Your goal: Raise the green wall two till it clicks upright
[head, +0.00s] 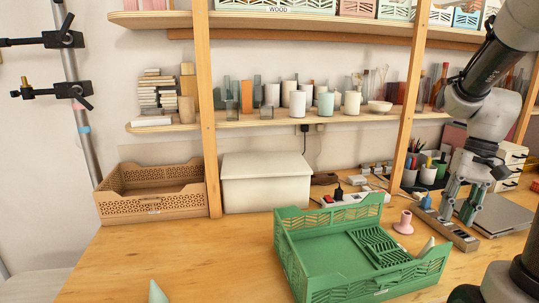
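A green crate (315,230) stands on the wooden table, right of the middle. Its back, left and front slatted walls look upright. A slatted green panel (380,246) lies flat inside along the right side, so the right side looks low; no label shows which wall is wall two. My gripper (457,217) points down behind and to the right of the crate, apart from it. Its two fingers look spread, with nothing seen between them.
A pink spool (404,223) stands close to the crate's right side, and a pale wedge-like piece (427,247) shows at its right corner. A power strip (352,198), a white box (266,182) and a brown crate (152,191) stand behind. The front left table is mostly clear, with a pale green cone (157,292).

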